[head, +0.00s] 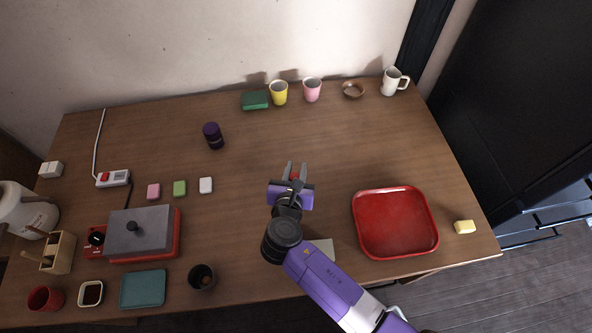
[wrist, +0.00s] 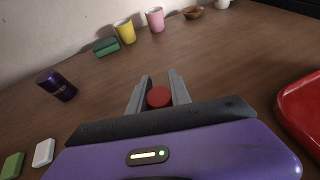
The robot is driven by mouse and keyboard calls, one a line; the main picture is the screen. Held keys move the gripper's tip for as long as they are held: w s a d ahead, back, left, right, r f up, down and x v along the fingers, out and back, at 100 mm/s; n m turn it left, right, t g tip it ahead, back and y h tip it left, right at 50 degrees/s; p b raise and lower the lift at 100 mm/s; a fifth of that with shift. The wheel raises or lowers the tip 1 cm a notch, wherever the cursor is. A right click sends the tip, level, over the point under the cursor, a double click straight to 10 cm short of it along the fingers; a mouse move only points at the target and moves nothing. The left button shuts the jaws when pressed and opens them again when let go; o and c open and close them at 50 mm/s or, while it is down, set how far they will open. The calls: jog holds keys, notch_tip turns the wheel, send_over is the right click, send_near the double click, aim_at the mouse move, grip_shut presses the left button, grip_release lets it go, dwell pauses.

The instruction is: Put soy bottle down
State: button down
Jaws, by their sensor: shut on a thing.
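My gripper (head: 292,172) is above the middle of the wooden table, left of the red tray. It is shut on the soy bottle (wrist: 159,97); only its round red cap shows between the two grey fingers in the wrist view. In the head view a small patch of red (head: 294,174) shows between the fingers. The bottle's body is hidden by my gripper, and I cannot tell whether its base touches the table.
A red tray (head: 357,222) lies to the right and a dark purple can (head: 213,136) stands to the left. Yellow (head: 279,93) and pink (head: 312,90) cups line the back. A grey-topped red appliance (head: 141,234) is at left. The wooden table (head: 330,140) is clear beyond my gripper.

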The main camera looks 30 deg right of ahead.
jog(key=shift+f, duration=0.2)
jog(key=c, duration=1.2)
grip_release()
jog(key=shift+f, duration=0.1)
jog(key=v, duration=1.2)
jog(key=shift+a, duration=0.1)
